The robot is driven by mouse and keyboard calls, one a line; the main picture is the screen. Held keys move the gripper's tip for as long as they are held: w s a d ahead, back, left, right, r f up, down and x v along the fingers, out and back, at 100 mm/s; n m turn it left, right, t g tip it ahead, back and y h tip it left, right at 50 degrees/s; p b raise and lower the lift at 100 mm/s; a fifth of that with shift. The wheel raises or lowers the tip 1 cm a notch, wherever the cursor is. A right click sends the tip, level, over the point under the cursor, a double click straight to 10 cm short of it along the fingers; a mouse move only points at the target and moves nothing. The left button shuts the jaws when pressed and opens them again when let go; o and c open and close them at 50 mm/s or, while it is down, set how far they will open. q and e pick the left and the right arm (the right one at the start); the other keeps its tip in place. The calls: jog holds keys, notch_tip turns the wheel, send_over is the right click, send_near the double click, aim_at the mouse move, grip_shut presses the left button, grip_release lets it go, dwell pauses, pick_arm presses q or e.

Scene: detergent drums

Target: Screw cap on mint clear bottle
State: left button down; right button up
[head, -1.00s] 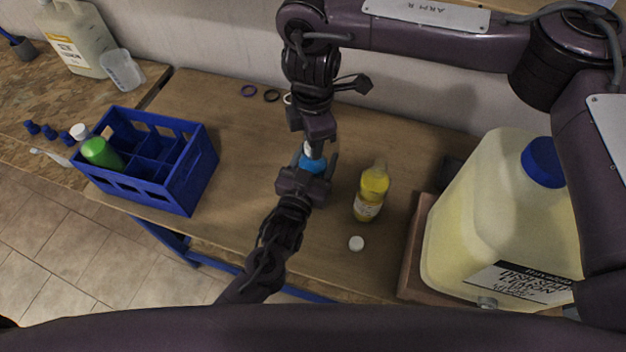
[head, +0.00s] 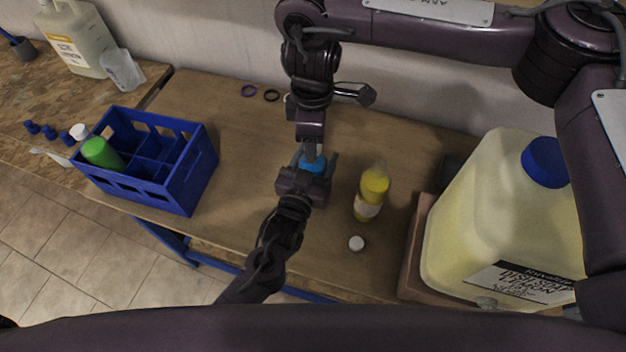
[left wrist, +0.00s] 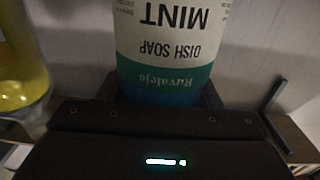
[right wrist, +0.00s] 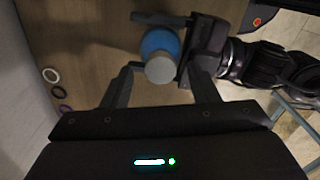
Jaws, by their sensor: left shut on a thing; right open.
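The mint bottle (head: 314,163), clear with blue liquid, stands on the table; its MINT label (left wrist: 163,45) fills the left wrist view. My left gripper (head: 310,170) is shut around the bottle's body from the front. A whitish-grey cap (right wrist: 161,69) sits at the bottle's top in the right wrist view. How tightly it is seated cannot be told. My right gripper (right wrist: 161,80) points down from above, open, its fingers on either side of the cap with gaps. In the head view the right gripper (head: 311,147) hides the cap.
A yellow bottle (head: 371,193) stands close to the right, with a loose white cap (head: 356,243) in front. A blue crate (head: 185,178) holding a green bottle (head: 100,152) is at left. A large jug (head: 480,220) stands at right. Rings (head: 271,95) lie at the back.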

notch_tip(320, 180, up, 11)
dwell(0.3)
pick_arm(q)
jog(key=shift+c, duration=1.8)
grip_release()
jog(key=b+v, duration=0.2)
jog(key=v, duration=0.6)
pick_arm(e)
notch_tip(320, 180, down, 2)
